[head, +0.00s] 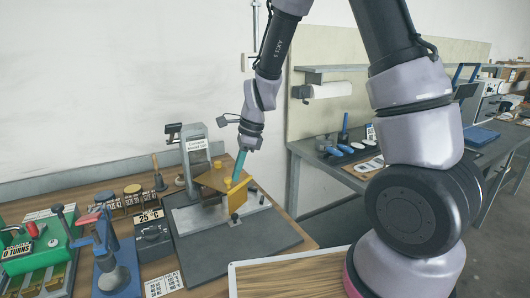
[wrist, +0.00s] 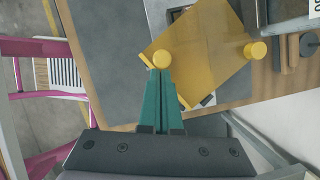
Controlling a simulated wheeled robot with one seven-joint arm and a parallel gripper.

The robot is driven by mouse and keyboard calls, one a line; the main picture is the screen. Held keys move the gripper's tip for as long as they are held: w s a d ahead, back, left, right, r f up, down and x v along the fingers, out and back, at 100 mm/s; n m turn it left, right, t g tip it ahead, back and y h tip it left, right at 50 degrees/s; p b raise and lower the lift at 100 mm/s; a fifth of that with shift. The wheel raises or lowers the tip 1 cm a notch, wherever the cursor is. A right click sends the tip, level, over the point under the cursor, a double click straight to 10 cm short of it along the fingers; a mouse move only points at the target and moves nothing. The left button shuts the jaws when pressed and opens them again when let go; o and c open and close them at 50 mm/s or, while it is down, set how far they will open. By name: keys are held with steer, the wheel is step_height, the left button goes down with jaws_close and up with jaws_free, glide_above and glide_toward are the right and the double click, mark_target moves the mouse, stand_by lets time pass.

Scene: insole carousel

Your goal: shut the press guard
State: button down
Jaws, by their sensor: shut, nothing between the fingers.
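The press (head: 198,158) stands on a dark base plate on the bench. Its guard is an amber see-through panel (head: 213,180) with a solid yellow plate (head: 237,197) at its front right; I cannot tell how far the guard stands open. In the wrist view the amber panel (wrist: 203,40) has a yellow knob (wrist: 257,50) on the right and another yellow knob (wrist: 161,59) on the left. My gripper (head: 239,177) has teal fingers, shut and empty. In the wrist view the fingertips (wrist: 160,72) lie right at the left knob; whether they touch it is unclear.
A green device (head: 35,252), a blue hand press (head: 110,262) and a dark box marked 25 °C (head: 153,238) stand left of the press. A white-edged board (head: 285,262) lies in front. A second bench (head: 330,158) with blue tools is behind right.

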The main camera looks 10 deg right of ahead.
mark_target(224, 190)
steer(key=a+m, duration=0.1)
steer(key=a, duration=0.1)
steer(key=s+a+m+t, duration=0.1)
steer(key=a, duration=0.1)
steer(key=shift+s+a+m, duration=0.1)
steer(key=shift+a+m, duration=0.05)
steer(key=shift+m, duration=0.25)
steer(key=shift+a, duration=1.55)
